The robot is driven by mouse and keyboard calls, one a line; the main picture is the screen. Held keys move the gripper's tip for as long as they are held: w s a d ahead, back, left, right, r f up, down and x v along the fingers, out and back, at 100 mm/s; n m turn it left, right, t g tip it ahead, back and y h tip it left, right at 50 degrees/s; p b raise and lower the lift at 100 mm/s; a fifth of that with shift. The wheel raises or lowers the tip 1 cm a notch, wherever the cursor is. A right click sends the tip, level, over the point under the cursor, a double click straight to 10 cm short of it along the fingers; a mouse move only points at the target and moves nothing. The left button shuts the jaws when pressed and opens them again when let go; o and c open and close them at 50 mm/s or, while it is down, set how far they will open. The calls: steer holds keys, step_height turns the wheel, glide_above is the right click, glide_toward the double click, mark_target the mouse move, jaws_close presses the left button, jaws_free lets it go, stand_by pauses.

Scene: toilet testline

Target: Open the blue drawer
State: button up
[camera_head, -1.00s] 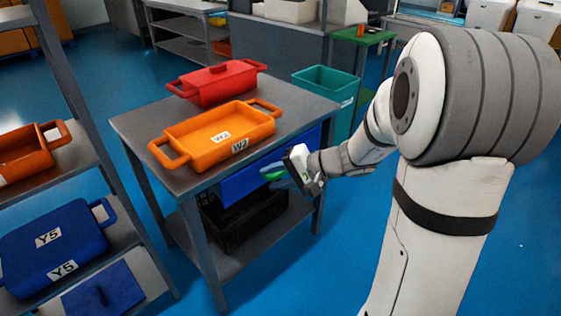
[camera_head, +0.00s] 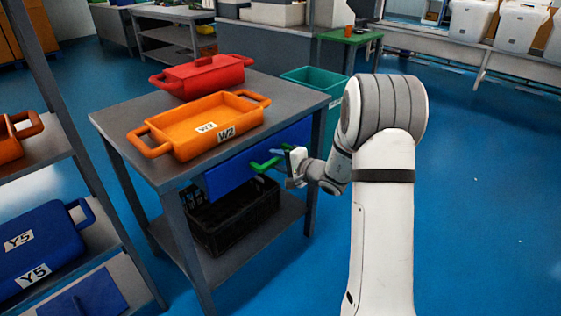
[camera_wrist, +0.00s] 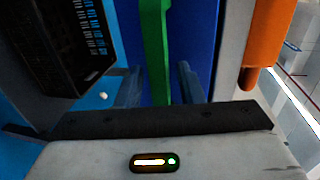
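The blue drawer (camera_head: 230,176) sits under the grey table top, its front close beneath the edge. Its green handle (camera_head: 264,164) stands out from the front. My gripper (camera_head: 277,160) is at the handle, in front of the drawer. In the wrist view the green handle (camera_wrist: 156,50) runs up between my two fingers (camera_wrist: 163,88), with the blue drawer front (camera_wrist: 190,40) behind it.
An orange tray (camera_head: 185,135) marked W2 and a red lidded container (camera_head: 205,70) stand on the table (camera_head: 125,124). A black crate (camera_head: 228,222) is on the lower shelf. A rack with blue containers (camera_head: 42,235) stands left, a teal bin (camera_head: 318,80) behind. The floor right is clear.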

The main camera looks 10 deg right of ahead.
steer(key=shift+w+a, duration=0.15)
steer(key=shift+w, duration=0.1)
jaws_close()
stand_by(0.3)
